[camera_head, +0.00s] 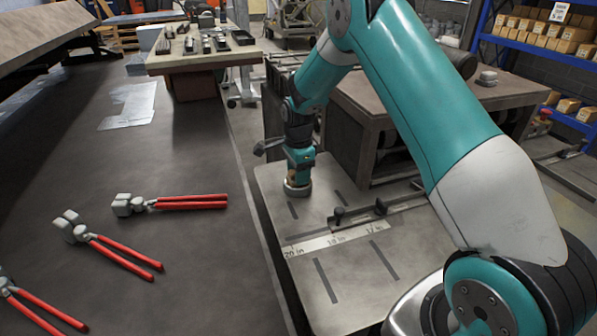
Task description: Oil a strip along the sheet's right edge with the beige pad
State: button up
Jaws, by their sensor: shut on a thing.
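A thin silver-grey sheet (131,106) with an uneven outline lies flat on the dark bench at the far left. Whether any oil is on it is too small to tell. My gripper (299,170) points down, well to the right of the sheet, over the far left corner of a slotted metal table. It is shut on the beige pad (297,190), which shows as a round pale block at its lower end. The pad is at or just above the slotted table's surface; I cannot tell if it touches. The jaws partly hide its top.
Several red-handled seaming tools (180,203) lie on the near part of the dark bench (150,270). The slotted table (405,235) carries a ruler (335,237) and a clamp bar. A wooden table (205,58) with small tools stands behind. The bench between the sheet and tools is clear.

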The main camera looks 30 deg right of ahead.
jog(key=shift+r+p, duration=2.5)
jog(key=shift+r, duration=0.95)
